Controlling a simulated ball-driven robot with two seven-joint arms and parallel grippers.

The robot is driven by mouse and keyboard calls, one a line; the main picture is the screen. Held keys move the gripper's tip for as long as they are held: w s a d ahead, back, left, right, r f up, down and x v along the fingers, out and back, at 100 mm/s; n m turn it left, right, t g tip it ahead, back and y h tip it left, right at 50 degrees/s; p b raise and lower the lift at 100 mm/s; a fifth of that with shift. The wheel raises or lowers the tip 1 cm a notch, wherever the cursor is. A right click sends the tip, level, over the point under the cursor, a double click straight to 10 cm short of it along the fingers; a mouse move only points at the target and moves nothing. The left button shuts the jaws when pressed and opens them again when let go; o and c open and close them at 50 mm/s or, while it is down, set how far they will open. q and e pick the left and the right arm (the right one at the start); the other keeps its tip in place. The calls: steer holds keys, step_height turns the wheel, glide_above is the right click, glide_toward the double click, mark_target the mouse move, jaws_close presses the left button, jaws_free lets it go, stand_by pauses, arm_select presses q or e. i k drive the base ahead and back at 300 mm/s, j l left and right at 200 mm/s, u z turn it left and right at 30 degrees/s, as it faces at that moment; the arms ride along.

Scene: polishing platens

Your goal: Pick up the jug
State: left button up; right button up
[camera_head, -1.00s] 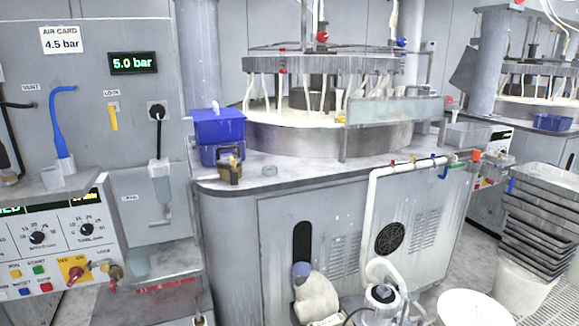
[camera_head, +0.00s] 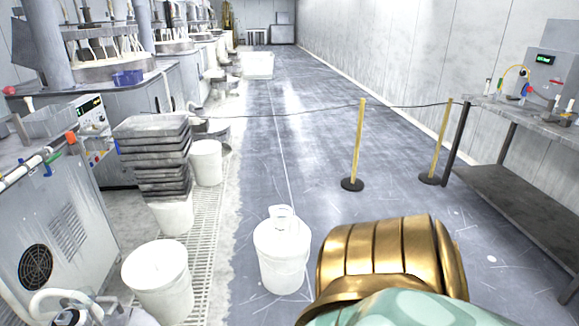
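A white, rounded shape with a loop-like handle (camera_head: 282,219) sits on top of a white bucket (camera_head: 282,262) on the floor at lower centre. It may be the jug, but white on white makes its outline hard to tell. No gripper of mine shows in the head view.
White buckets (camera_head: 157,283) and a stack of grey trays (camera_head: 152,150) stand at left, near a floor grating. A rope runs between yellow posts (camera_head: 358,150). A workbench (camera_head: 510,180) is at right. The aisle floor (camera_head: 300,120) is mostly clear. Gold and teal parts hide the floor at lower right.

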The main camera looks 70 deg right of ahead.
mark_target(286, 224)
steer(key=z, duration=2.2)
steer(key=i+j+z, duration=0.1)
steer(key=i+z, duration=0.4)
steer(key=i, duration=1.4)
